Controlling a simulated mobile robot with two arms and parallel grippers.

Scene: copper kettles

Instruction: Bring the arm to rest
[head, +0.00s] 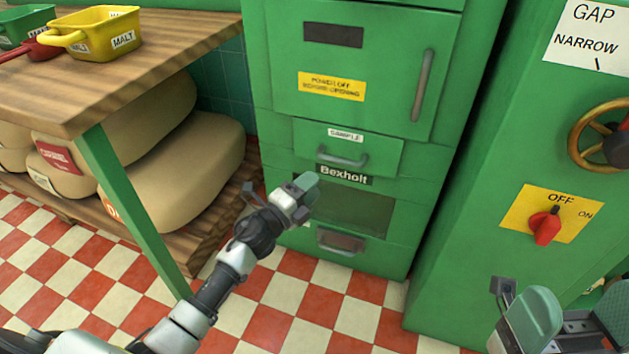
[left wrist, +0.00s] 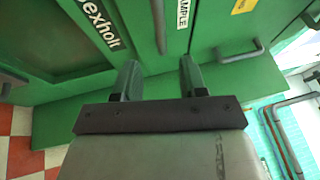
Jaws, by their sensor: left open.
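My left gripper (head: 279,192) is in front of the lower part of a green cabinet labelled Bexholt (head: 344,175). It also shows in the left wrist view (left wrist: 160,80), with its two fingers apart and nothing between them. The cabinet's SAMPLE drawer (head: 347,147) has a grey handle and is a little above and right of the gripper in the head view. I cannot tell whether the gripper touches the cabinet. My right gripper (head: 575,310) is at the bottom right corner, partly cut off, with its fingers apart and no object visible between them.
A wooden table (head: 165,55) with a yellow MALT scoop (head: 105,40) stands at the left, with sacks (head: 180,170) on a low wooden platform below. At the right is a green machine with a red OFF/ON switch (head: 546,225) and a handwheel (head: 590,140). Checkered floor (head: 330,310) lies open in front.

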